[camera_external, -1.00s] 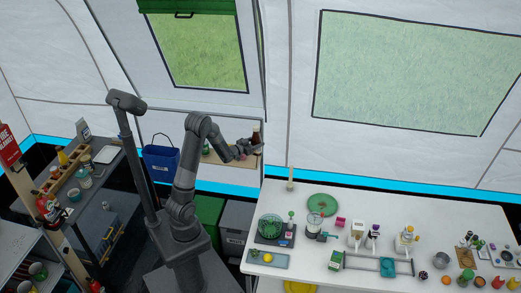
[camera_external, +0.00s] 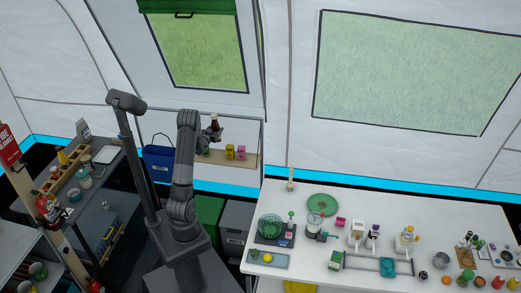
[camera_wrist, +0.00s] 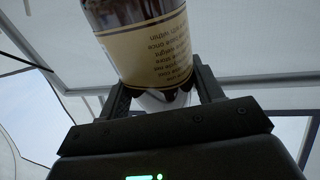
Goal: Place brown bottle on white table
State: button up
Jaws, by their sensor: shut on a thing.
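The brown bottle (camera_wrist: 142,45) has a cream label with dark print and fills the top of the wrist view. My gripper (camera_wrist: 165,95) is shut on it, with one finger on each side. In the external view the bottle (camera_external: 214,122) is small and dark, held roughly upright in my gripper (camera_external: 215,133) in front of the wall shelf, clear of the table. The white table (camera_external: 440,210) stands at the right, below and to the right of the gripper.
The table holds a green plate (camera_external: 323,203), a green bowl (camera_external: 271,226), a blue-grey tray (camera_external: 268,260) and several small items. Its back right strip is clear. The wall shelf (camera_external: 245,160) holds small boxes. A grey bin (camera_external: 236,217) stands left of the table.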

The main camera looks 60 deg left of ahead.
jog(key=shift+f, duration=1.4)
jog(key=shift+f, duration=4.8)
jog(key=shift+f, duration=0.1)
jog(key=o, duration=1.3)
jog(key=shift+f, duration=0.1)
jog(key=v, duration=1.1)
jog(key=shift+a, duration=0.15)
